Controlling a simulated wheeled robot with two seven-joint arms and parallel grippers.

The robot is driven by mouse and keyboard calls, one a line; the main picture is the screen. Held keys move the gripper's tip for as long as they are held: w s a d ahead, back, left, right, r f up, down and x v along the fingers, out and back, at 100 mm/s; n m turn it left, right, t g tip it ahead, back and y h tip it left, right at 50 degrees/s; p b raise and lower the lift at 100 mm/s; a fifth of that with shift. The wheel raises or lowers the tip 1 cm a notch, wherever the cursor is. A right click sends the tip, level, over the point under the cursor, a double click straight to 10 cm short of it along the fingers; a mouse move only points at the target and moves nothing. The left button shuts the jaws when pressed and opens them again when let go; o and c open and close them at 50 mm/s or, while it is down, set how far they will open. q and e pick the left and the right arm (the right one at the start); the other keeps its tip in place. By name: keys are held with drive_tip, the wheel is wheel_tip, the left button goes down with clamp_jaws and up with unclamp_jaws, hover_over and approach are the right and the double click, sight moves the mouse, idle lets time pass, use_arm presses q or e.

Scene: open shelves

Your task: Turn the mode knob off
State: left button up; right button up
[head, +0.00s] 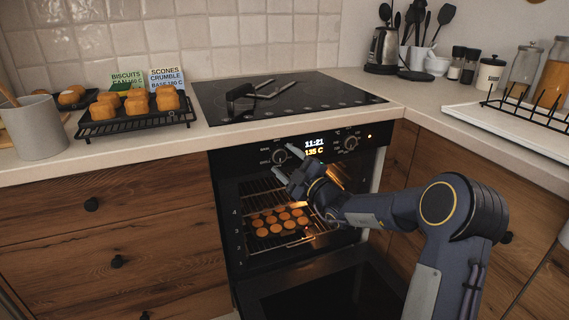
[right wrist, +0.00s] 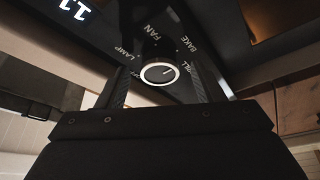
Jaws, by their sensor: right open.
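The mode knob (head: 279,156) is the round black left knob on the oven's control panel. In the right wrist view the knob (right wrist: 159,73) has a pale ring and a short white pointer line, with the labels LAMP, FAN, BAKE and a partly covered one around it. The pointer is aimed to the right in that view, toward the partly covered label beside BAKE. My right gripper (head: 284,160) is open, with one finger on each side of the knob; I cannot tell whether they touch it. My left gripper is not in view.
The oven door (head: 325,290) hangs open below, with a tray of round biscuits (head: 278,220) on a rack inside. A second knob (head: 351,143) sits right of the lit display (head: 314,147). A rack of buns (head: 140,122) stands left.

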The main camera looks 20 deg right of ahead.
drive_tip(key=shift+w+a+r, duration=0.1)
drive_tip(key=shift+w, duration=0.25)
